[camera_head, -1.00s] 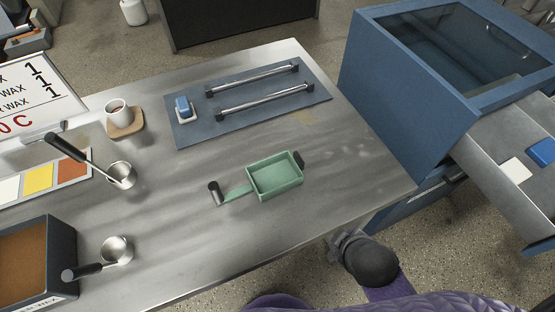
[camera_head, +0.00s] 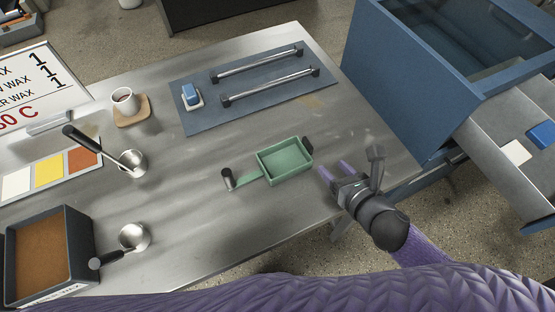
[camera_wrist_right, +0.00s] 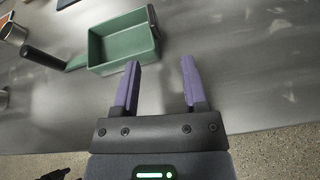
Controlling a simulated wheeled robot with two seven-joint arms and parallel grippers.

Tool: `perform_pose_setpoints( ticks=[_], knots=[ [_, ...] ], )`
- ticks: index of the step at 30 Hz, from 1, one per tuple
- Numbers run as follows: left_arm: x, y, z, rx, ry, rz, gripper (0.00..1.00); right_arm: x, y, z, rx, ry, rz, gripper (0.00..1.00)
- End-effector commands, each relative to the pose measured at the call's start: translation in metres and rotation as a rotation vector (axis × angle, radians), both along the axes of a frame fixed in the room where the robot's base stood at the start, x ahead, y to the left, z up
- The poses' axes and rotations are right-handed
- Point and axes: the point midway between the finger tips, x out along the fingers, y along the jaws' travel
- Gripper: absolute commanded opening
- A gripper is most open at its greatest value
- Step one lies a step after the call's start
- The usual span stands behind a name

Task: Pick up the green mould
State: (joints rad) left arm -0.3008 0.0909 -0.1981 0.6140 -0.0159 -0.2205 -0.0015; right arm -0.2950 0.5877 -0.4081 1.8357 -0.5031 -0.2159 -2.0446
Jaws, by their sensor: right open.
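The green mould (camera_head: 285,161) is a shallow rectangular tray on the metal table, with a handle pointing left that ends in a dark grip. A dark tab sits on its right end. It also shows in the right wrist view (camera_wrist_right: 122,45), at the upper left ahead of the fingers. My right gripper (camera_head: 335,172) is open and empty, to the right of the mould and near the table's front edge. In the right wrist view its two purple fingers (camera_wrist_right: 160,70) are spread apart, with bare table between their tips. My left gripper is not in view.
A blue-grey mat (camera_head: 240,118) with two metal bars lies behind the mould. Two ladles (camera_head: 133,163) (camera_head: 133,237), a cup (camera_head: 124,100) and a dark-walled wax box (camera_head: 82,243) stand to the left. A blue cabinet (camera_head: 395,90) with an open drawer (camera_head: 490,165) stands right.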

Motion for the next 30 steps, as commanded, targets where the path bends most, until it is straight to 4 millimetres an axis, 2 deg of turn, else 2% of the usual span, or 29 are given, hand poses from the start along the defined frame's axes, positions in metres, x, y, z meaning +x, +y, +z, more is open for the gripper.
perform_pose_setpoints(
  ticks=[1, 4, 18, 25, 26, 30],
  knots=[
    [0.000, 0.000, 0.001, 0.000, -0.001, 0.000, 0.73, 0.001, 0.001, 0.001, -0.068, -0.034, 0.061, 0.56],
    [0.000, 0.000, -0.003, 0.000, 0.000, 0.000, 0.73, 0.011, 0.007, -0.004, -0.128, -0.074, 0.120, 0.56],
    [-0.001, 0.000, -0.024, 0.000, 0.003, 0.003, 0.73, 0.084, 0.036, -0.032, -0.126, -0.070, 0.118, 0.56],
    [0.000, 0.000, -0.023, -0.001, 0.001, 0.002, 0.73, 0.087, 0.038, -0.032, -0.125, -0.068, 0.117, 0.56],
    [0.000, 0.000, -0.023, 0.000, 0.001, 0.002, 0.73, 0.087, 0.038, -0.032, -0.125, -0.068, 0.117, 0.54],
    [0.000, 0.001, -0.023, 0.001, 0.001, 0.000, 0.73, 0.087, 0.038, -0.032, -0.125, -0.068, 0.117, 0.24]
  ],
)
